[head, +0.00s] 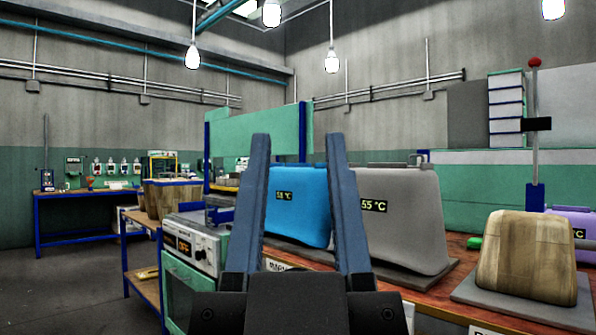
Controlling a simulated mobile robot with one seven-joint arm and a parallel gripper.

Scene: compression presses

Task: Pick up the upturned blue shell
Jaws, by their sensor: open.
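The blue shell (300,200) stands on the wooden bench behind my gripper, with a "55 °C" style label on its front that is small to read. It seems to stand wide end down, with its top narrower. My gripper (299,148) is open and empty, its two long fingers pointing up in the picture. The fingers overlap the blue shell in the view, the left one near its left edge and the right one over its right part. I cannot tell how far apart they are in depth. Part of the shell's base is hidden.
A grey shell (405,235) stands close to the right on a grey plate. A wooden shell (527,255) and a purple shell (572,228) are farther right. An oven-like unit (197,250) stands left of my gripper. A blue-framed table (88,192) is far left, with open floor before it.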

